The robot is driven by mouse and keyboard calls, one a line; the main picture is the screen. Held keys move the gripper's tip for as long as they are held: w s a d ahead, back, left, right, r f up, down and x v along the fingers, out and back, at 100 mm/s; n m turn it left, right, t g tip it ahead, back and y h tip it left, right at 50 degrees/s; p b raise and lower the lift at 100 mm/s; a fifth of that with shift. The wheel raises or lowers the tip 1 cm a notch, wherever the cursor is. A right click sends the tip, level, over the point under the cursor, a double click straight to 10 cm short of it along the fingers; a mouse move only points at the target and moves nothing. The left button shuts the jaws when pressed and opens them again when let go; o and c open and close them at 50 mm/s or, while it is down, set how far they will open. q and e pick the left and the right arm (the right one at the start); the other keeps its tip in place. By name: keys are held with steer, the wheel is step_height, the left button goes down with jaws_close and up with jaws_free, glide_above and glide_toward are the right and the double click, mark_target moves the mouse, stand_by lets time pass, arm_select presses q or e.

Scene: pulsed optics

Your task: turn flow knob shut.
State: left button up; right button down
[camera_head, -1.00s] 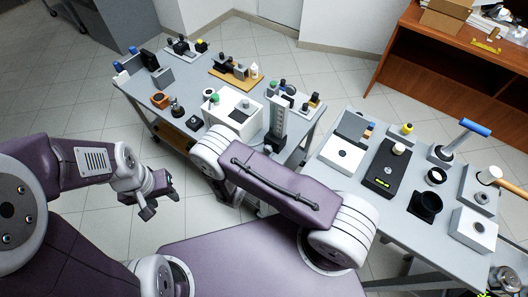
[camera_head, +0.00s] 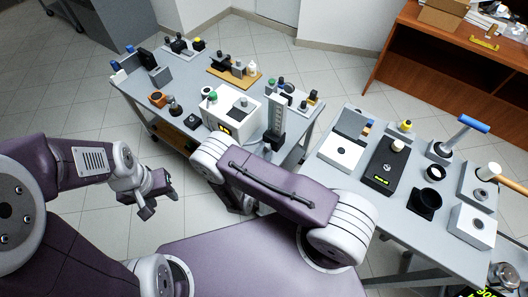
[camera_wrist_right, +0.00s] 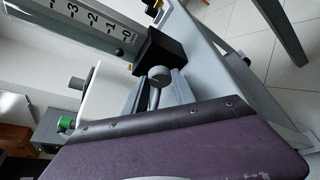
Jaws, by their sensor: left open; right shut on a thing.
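The flowmeter (camera_head: 276,118) stands at the right end of the far bench, a tall clear column with a numbered scale. The right wrist view shows its scale (camera_wrist_right: 82,22) and black base block (camera_wrist_right: 158,50) close up. The round grey flow knob (camera_wrist_right: 158,74) shows at the base. My right gripper (camera_wrist_right: 158,90) is at the base and shut on the knob; the purple wrist housing hides part of it. In the head view my right arm hides this gripper. My left gripper (camera_head: 153,192) is open and empty over the floor, away from the benches.
A white box (camera_head: 236,108) with a green knob and lit display stands left of the flowmeter. Several small optics parts crowd the far bench. The right bench (camera_head: 375,218) holds a black meter (camera_head: 385,165) and other devices. Open floor lies left.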

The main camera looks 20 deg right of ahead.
steer(key=c, duration=1.3)
jaws_free()
steer(key=p+v, duration=0.1)
steer(key=v, duration=0.8)
